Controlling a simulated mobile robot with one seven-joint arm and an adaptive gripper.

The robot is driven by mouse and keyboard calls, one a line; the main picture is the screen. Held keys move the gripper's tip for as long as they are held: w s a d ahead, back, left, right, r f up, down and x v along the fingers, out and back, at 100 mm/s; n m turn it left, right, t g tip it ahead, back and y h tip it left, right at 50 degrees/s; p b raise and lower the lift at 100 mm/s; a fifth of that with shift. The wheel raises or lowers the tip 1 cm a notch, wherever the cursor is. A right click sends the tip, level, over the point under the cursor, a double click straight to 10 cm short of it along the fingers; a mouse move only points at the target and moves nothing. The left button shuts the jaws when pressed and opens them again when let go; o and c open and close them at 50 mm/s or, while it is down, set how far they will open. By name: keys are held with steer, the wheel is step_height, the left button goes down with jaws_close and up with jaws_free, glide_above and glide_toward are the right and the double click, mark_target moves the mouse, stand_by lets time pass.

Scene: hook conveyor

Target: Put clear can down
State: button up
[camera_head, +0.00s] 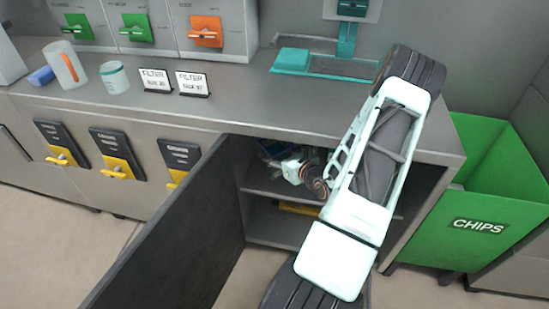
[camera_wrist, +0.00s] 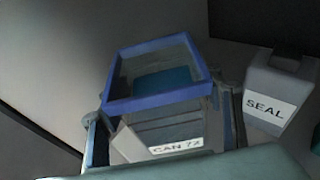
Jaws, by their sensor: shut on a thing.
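The clear can (camera_wrist: 165,125) has a square blue rim and a white label reading "CAN 72". It fills the middle of the wrist view, upright, with its open top facing me. My gripper (camera_wrist: 160,140) is shut on its sides. In the head view, my gripper (camera_head: 291,168) is inside the open cabinet (camera_head: 260,188), at the upper shelf level. A small bluish part of the can (camera_head: 270,150) shows there beyond the gripper. I cannot tell whether the can's base touches the shelf.
A grey container labelled "SEAL" (camera_wrist: 280,100) stands close to the can's right. The cabinet door (camera_head: 175,240) hangs open at the left. A yellow item (camera_head: 298,208) lies on the lower level. A green CHIPS bin (camera_head: 470,225) stands to the right. The counter (camera_head: 200,112) holds several items.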

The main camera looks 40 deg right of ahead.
steer(key=shift+w, duration=0.5)
step_height(320, 180, down, 3)
steer(key=shift+f+b, duration=0.2)
steer(key=shift+b, duration=0.65)
steer(key=shift+r, duration=0.1)
steer(key=o, duration=1.5)
steer(key=shift+f, duration=0.3)
steer(key=o, duration=0.5)
steer(key=shift+c, duration=0.2)
steer(key=shift+r, duration=0.1)
